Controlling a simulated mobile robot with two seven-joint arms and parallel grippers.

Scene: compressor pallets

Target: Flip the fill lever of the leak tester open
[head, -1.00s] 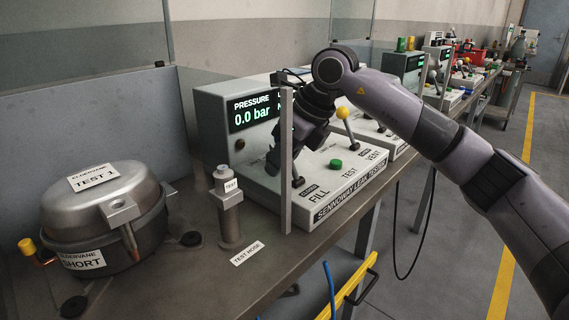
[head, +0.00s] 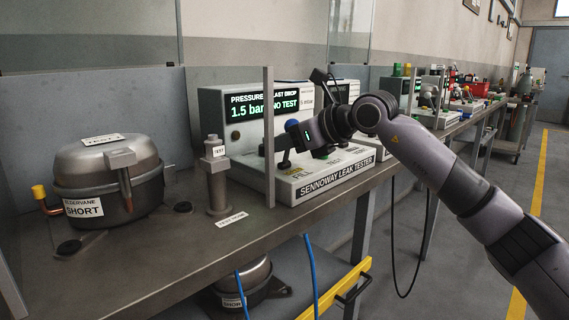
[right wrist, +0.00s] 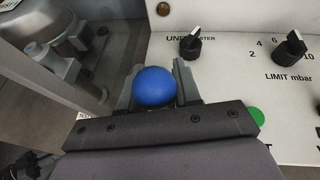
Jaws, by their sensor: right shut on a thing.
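The leak tester (head: 335,188) stands on the bench with its panel facing up. Its display (head: 262,108) reads 1.5 bar and "NO TEST". In the right wrist view the blue knob (right wrist: 154,87) sits between the two fingers of my right gripper (right wrist: 155,77), which is shut on the lever. My left gripper is not in view.
A grey upright post (head: 269,140) stands close left of the gripper. The test hose fitting (head: 217,185) and a compressor marked SHORT (head: 108,180) stand further left on the bench. A green button (right wrist: 255,117) and two black knobs are close by in the wrist view.

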